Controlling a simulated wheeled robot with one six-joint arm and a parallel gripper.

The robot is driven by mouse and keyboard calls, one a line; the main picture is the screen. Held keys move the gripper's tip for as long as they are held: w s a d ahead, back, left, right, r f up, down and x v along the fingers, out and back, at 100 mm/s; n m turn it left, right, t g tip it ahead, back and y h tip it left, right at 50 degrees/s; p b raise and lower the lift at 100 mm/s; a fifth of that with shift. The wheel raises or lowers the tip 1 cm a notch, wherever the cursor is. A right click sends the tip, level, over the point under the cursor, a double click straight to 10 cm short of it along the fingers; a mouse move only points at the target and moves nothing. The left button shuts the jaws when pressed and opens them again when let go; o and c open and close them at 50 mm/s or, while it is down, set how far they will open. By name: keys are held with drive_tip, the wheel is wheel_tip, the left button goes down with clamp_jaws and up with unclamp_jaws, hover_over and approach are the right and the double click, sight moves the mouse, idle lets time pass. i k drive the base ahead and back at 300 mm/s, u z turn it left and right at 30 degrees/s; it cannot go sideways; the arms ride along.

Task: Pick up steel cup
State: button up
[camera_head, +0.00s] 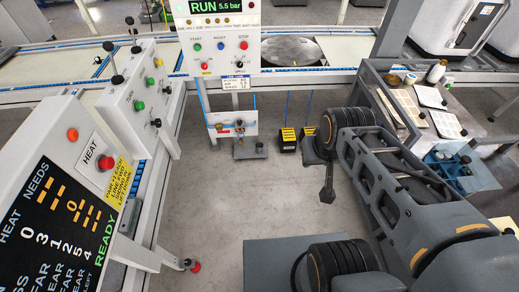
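I cannot make out a steel cup for certain. Small round items stand at the back of the grey bench on the right: a pale cylinder (436,72) and a small tan-topped one (410,79). They are too small to tell whether either is a steel cup. My gripper (327,192) hangs at the end of my arm over the grey floor near the middle of the picture, well left of the bench and apart from those items. It is seen small and dark, nothing shows in it, and its fingers cannot be told apart.
The grey bench (385,108) also holds flat trays (447,124) and a blue bin (449,160). Panels with buttons (140,95) and a HEAT display (62,215) stand at left. A conveyor (335,72) crosses the back. Black-yellow boxes (286,138) sit on the floor. Middle floor is clear.

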sight(258, 146)
drive_tip(key=z, duration=0.5)
drive_tip(key=i, duration=2.5)
drive_tip(key=u, duration=3.05)
